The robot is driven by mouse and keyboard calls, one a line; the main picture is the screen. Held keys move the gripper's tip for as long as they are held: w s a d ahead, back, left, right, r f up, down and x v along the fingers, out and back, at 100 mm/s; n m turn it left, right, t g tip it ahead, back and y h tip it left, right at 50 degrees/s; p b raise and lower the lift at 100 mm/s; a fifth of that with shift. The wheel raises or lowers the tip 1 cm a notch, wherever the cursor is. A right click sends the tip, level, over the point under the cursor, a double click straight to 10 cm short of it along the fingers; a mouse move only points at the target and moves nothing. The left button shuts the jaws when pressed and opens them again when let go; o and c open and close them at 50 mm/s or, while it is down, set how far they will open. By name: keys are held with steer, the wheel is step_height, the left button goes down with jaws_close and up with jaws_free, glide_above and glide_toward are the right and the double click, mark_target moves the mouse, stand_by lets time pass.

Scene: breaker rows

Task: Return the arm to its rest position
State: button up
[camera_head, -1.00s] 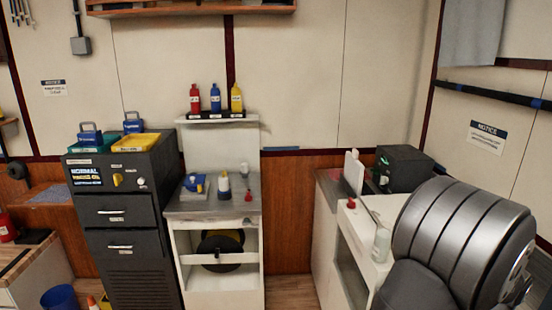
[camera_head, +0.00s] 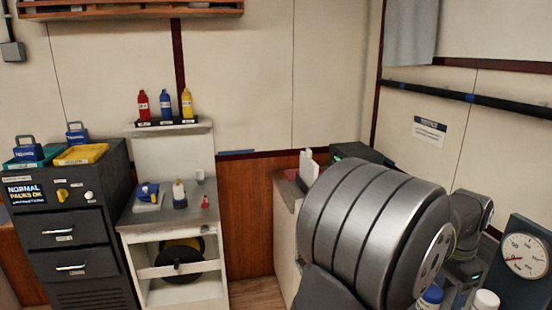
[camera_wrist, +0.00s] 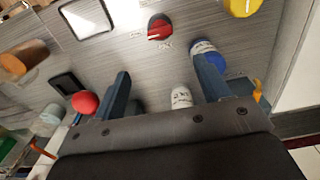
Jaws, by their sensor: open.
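My gripper (camera_wrist: 164,78) shows in the wrist view with its two fingers spread wide apart and nothing held between them. The fingers reach over a grey worktop (camera_wrist: 130,62). A white-capped bottle (camera_wrist: 181,97) lies in view between the fingers, close to the palm edge. A blue and white bottle top (camera_wrist: 204,47) shows at the tip of the right finger; I cannot tell if they touch. A red round top (camera_wrist: 85,102) is just left of the left finger. In the head view my grey arm fills the lower right, and the gripper's fingers do not show there.
A gauge (camera_head: 526,255) and bottle tops (camera_head: 484,299) stand at the lower right, near my arm. A dark cabinet (camera_head: 75,225) and a white stand (camera_head: 188,290) are at left. A red round piece (camera_wrist: 160,27) and a yellow one (camera_wrist: 243,6) are on the worktop.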

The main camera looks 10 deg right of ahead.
step_height(320, 180, down, 14)
steer(key=shift+a+r, duration=0.1)
steer(key=shift+f, duration=0.35)
steer(key=n, duration=0.4)
steer(key=shift+r, duration=0.1)
steer(key=n, duration=0.4)
steer(key=shift+n, duration=0.4)
steer(key=n, duration=0.4)
steer(key=shift+n, duration=2.1)
